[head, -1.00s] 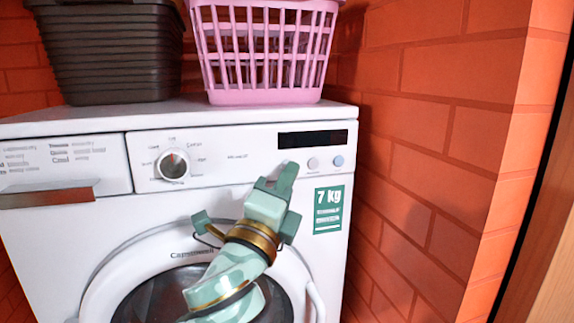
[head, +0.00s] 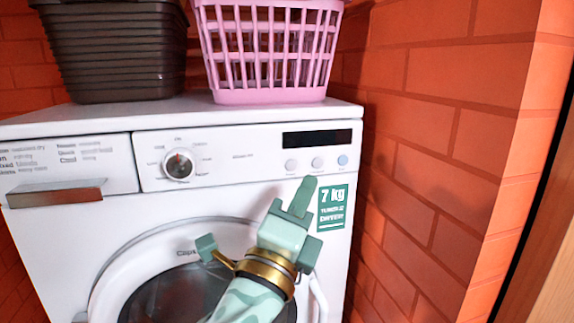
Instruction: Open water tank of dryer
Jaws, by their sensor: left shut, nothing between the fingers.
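The white dryer (head: 225,205) stands in front of me. Its water tank drawer (head: 112,165) is at the upper left of the front and sits flush with the panel. A metallic handle (head: 55,193) runs along the drawer's lower edge. My left gripper (head: 304,195) is shut and empty. It is in front of the dryer's right half, below the buttons and left of the green 7 kg label, well to the right of the drawer. It hides part of the round door (head: 170,300). I cannot tell whether it touches the dryer. My right gripper is not in view.
A dark basket (head: 115,50) and a pink basket (head: 268,55) stand on the dryer top. A dial (head: 178,165), a dark display (head: 318,139) and buttons (head: 317,162) are on the panel. An orange brick wall (head: 450,130) closes off the right side.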

